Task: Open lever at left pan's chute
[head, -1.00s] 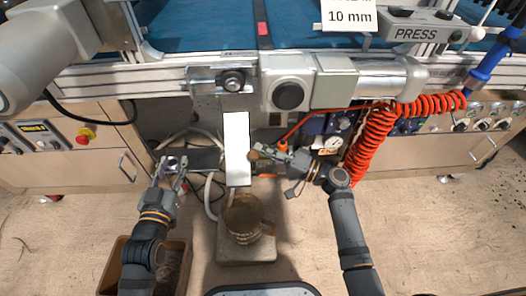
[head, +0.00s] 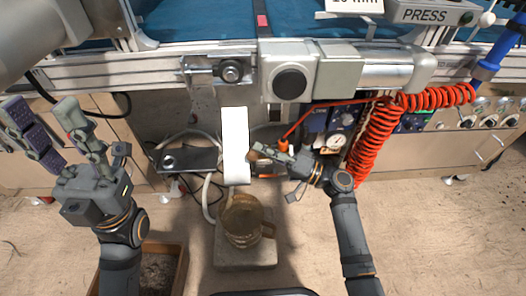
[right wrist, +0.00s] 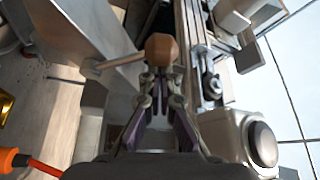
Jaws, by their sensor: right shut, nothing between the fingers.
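The white chute plate (head: 235,135) hangs upright below the machine's rail in the head view. In the right wrist view, the lever is a thin rod (right wrist: 118,62) ending in a brown faceted knob (right wrist: 162,48), beside a large grey plate. My right gripper (head: 262,153) is at the chute's right side. In the right wrist view its fingers (right wrist: 160,85) are shut and empty, with the knob just beyond their tips; contact is unclear. My left gripper (head: 42,110) is raised at the far left, open and empty, away from the chute.
A brownish pot (head: 243,222) stands on a block below the chute. A dark metal plate (head: 190,160) is left of the chute. A coiled red hose (head: 370,145) hangs at the right. A soil box (head: 160,272) stands on the floor at lower left.

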